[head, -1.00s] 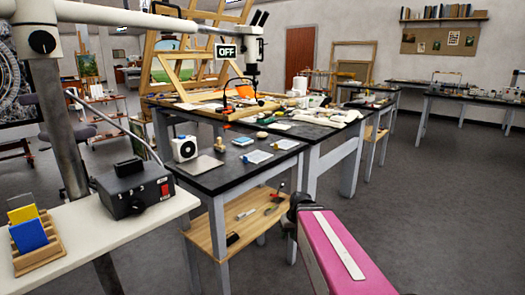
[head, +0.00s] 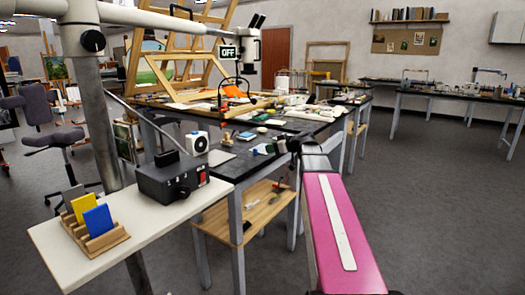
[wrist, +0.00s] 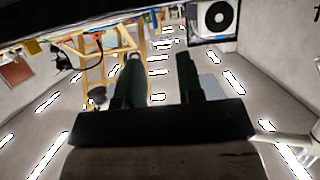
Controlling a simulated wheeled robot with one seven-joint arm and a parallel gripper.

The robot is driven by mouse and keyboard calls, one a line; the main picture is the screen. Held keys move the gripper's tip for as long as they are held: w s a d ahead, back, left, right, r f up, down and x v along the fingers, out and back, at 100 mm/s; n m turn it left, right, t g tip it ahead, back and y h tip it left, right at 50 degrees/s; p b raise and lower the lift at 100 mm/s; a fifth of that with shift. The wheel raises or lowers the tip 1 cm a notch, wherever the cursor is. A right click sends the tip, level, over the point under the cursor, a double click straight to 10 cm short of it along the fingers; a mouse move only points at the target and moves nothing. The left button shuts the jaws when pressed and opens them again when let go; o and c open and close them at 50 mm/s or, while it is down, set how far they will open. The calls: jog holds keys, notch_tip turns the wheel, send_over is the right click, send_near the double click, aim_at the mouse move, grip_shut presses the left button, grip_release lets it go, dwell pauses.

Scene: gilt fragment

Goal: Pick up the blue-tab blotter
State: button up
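My gripper (head: 268,148) reaches over the near black workbench in the head view, at the end of my pink arm. In the wrist view (wrist: 160,65) its two dark fingers stand apart with nothing held between them. A small pale pad with blue on it (head: 259,149), perhaps the blue-tab blotter, shows just left of the fingers in the head view. It is too small to identify surely, and I cannot tell if it touches them. My gripper and forearm hide part of the bench top there.
A black control box (head: 172,179) and a wooden rack (head: 98,240) with yellow and blue cards stand on the white table. Floor at right is clear.

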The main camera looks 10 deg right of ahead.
aim_at(258, 155)
jog(key=x, duration=0.3)
jog(key=shift+w+a, duration=0.15)
jog(key=shift+w, duration=0.1)
jog(key=shift+w+x, duration=0.25)
jog(key=shift+x, duration=2.45)
jog(key=shift+r, duration=0.2)
jog(key=shift+s, duration=0.1)
jog(key=shift+c, duration=0.3)
grip_shut()
